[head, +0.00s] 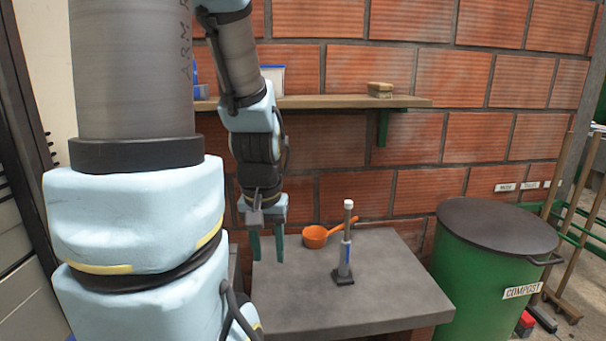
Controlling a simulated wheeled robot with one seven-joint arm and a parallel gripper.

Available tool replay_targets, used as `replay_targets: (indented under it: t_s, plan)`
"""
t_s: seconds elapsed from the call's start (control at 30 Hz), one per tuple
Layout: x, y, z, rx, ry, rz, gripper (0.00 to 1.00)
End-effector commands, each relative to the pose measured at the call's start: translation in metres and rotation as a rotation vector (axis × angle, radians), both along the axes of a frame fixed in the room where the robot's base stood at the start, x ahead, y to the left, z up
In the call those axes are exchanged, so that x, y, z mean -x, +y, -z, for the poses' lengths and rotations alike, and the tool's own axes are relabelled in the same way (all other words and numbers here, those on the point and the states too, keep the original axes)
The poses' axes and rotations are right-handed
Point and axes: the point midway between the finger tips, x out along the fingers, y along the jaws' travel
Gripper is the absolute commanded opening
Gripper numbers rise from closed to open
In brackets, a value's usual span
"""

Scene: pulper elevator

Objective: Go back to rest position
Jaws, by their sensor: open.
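My gripper (266,246) hangs from my arm with its two teal fingers pointing down. The fingers are apart with nothing between them, and they are over or in front of the left part of the grey counter (390,290). An orange scoop (314,238) lies on the counter just right of the fingers. A small upright post with a white tip and dark foot (345,250) stands on the counter right of the scoop. The height of the fingertips above the counter is hard to tell.
A wooden shelf (330,102) on the brick wall holds a sponge-like block (380,90) and a white container (273,78), partly behind my arm. A green compost bin (490,275) with a dark lid stands right of the counter. The counter's front right is clear.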

Motion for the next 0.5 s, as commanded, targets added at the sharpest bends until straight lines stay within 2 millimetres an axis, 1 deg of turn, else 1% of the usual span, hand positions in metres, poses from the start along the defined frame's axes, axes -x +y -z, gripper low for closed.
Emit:
replay_targets:
  t_s: [0.03,0.2,0.3,0.4,0.5]
  plan:
    - [0.0,0.0,-0.028,0.0,0.0,0.0,0.42]
    - [0.0,0.0,-0.082,0.0,-0.001,0.0,0.42]
    - [0.0,0.0,-0.111,0.0,-0.001,-0.001,0.42]
    - [0.0,0.0,-0.135,0.0,-0.001,-0.001,0.42]
    - [0.0,0.0,-0.15,0.0,-0.001,-0.001,0.42]
